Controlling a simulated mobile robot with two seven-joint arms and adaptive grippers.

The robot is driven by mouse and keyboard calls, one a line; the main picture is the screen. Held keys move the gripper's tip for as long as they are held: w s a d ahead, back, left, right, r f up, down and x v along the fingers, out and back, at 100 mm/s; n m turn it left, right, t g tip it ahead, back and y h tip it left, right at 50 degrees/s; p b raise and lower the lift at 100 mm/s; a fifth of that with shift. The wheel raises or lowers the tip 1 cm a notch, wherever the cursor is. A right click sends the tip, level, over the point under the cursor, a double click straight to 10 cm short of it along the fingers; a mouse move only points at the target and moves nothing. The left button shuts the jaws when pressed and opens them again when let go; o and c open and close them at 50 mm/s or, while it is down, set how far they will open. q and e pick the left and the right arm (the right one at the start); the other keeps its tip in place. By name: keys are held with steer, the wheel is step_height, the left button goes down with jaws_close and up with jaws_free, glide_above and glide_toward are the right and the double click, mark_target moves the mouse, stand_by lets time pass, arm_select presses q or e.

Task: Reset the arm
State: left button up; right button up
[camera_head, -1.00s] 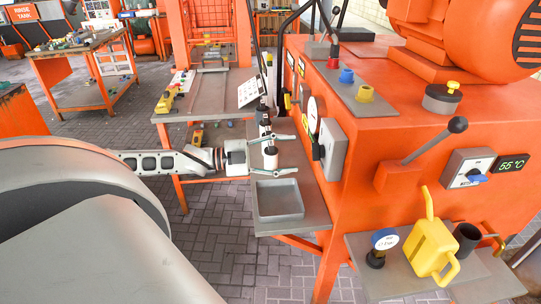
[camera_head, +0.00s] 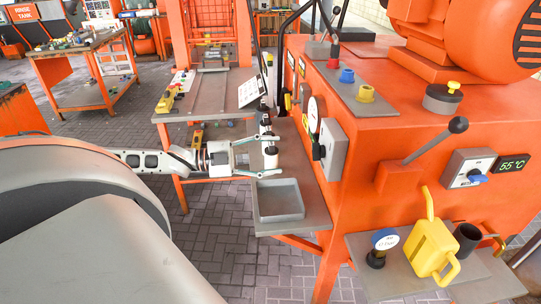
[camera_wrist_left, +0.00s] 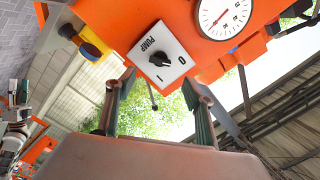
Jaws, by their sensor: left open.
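My left arm comes in from the left in the head view. Its gripper (camera_head: 273,157) is open in front of the orange machine (camera_head: 362,135), over the small side shelf. A small dark-capped bottle-like item (camera_head: 271,150) shows between or behind the fingers; I cannot tell which. In the left wrist view the two fingers (camera_wrist_left: 158,103) stand apart with nothing held between them. The white PUMP switch panel (camera_wrist_left: 160,55) with a black knob is beyond them. My right gripper is not in view.
A grey tray (camera_head: 278,218) sits on the shelf just below the gripper. A round gauge (camera_wrist_left: 224,14) is beside the pump panel. A yellow jug (camera_head: 432,246) stands on the machine's lower shelf. A workbench (camera_head: 215,95) is behind. The paved floor at front is clear.

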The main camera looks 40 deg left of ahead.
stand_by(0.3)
arm_select(q)
steer(key=s+d+f+n+y, duration=0.3)
steer(key=d+f+y, duration=0.15)
steer(key=f, duration=0.45)
steer(key=s+d+f+n+y, duration=0.35)
steer(key=f+y, duration=0.25)
steer(key=f, duration=0.3)
steer(key=s+n+g+y, duration=0.5)
steer(key=s+g+y, duration=0.1)
steer(key=s, duration=0.5)
steer(key=w+d+f+n+t+h, duration=0.1)
steer(key=d+f+n+t+h, duration=0.2)
steer(key=d+f+h, duration=0.4)
steer(key=shift+d+f, duration=4.25)
steer(key=shift+d, duration=0.1)
